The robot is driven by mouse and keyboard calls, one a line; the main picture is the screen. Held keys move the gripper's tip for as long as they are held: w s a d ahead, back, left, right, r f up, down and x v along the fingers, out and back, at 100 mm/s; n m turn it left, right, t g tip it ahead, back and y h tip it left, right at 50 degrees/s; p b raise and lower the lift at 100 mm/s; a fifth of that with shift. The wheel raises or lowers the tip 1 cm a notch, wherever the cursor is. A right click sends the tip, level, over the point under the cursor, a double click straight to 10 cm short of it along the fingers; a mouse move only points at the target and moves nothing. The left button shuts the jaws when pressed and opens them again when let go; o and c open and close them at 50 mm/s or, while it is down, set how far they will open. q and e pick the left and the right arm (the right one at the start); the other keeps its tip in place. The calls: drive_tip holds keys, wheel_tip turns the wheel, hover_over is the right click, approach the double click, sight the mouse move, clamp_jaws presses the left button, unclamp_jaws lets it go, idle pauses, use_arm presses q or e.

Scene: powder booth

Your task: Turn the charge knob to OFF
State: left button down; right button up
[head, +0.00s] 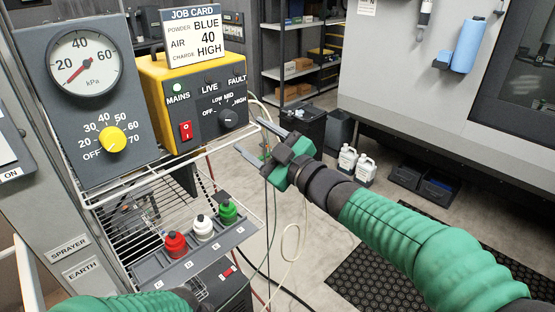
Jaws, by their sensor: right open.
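The charge knob (228,118) is a round black knob on the dark front of the yellow-topped control unit (155,95). Labels OFF, LOW, MID and HIGH arc over it; its exact pointer direction is too small to tell surely. My right gripper (247,135) is open and empty, just right of and below the knob, apart from it in the picture. Its two grey fingers point left toward the unit. My left arm's green sleeve (125,303) shows at the bottom left; its gripper is out of view.
A job card (193,37) stands on top. A gauge panel with a yellow knob (113,140) is at left. Red, white and green bottles (202,228) stand on a lower tray. Cables hang below my right gripper.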

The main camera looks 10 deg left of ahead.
drive_tip(key=b+v, duration=0.1)
drive_tip(key=v, duration=0.8)
